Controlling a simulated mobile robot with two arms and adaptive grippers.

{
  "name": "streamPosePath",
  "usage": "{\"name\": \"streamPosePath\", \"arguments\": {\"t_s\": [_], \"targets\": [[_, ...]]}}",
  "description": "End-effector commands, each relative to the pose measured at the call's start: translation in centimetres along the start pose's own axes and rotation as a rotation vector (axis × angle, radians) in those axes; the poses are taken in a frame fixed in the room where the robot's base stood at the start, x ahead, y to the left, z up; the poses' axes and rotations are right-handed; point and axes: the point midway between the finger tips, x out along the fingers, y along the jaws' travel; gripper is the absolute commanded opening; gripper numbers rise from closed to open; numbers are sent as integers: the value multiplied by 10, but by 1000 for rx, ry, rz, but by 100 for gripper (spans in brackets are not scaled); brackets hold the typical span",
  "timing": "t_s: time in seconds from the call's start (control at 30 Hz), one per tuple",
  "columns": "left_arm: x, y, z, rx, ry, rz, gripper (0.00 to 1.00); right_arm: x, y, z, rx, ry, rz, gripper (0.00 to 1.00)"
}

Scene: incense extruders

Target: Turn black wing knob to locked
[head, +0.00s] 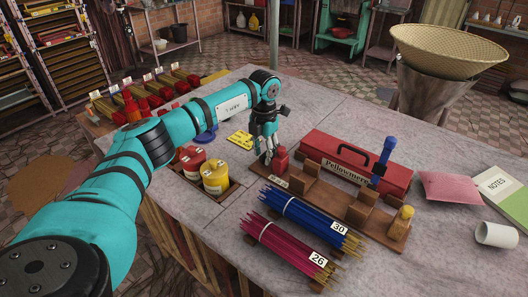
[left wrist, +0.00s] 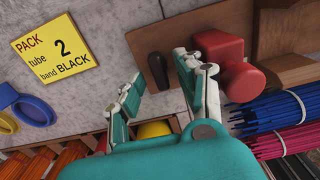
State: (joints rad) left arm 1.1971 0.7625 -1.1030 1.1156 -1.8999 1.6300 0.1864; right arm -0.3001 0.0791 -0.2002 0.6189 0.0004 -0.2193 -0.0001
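The black wing knob (left wrist: 157,70) shows in the left wrist view as a dark, elongated piece on a brown wooden board (left wrist: 140,42), just left of a red block-like part (left wrist: 243,80). My left gripper (left wrist: 161,74) is open and empty, with its two fingers on either side of the knob in the picture. I cannot tell whether they touch it. In the head view my left gripper (head: 267,158) points down at the left end of the wooden stand (head: 312,196), beside the red part (head: 281,160). The knob cannot be made out there. My right gripper is not in view.
A red toolbox (head: 345,165) stands behind the stand. Blue sticks (head: 305,220) and magenta sticks (head: 280,248) lie in front. Red and yellow containers (head: 216,178) stand left. A yellow card (left wrist: 56,52) reading "PACK tube 2 band BLACK" lies nearby.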

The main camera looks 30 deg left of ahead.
Motion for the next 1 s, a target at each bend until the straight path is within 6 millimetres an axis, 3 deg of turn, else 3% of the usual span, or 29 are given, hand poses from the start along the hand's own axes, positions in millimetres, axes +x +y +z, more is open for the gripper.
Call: {"name": "streamPosePath", "arguments": {"t_s": [0.17, 0.4, 0.6, 1.0], "targets": [[-26, 0, 1, 0, -6, 1, 37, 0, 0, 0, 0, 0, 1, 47], [-78, 0, 1, 0, -6, 0, 37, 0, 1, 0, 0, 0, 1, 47], [-108, 0, 1, 0, -3, 1, 37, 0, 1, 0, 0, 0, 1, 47], [-118, 0, 0, 0, -1, 0, 37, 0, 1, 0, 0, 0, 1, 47]]}}
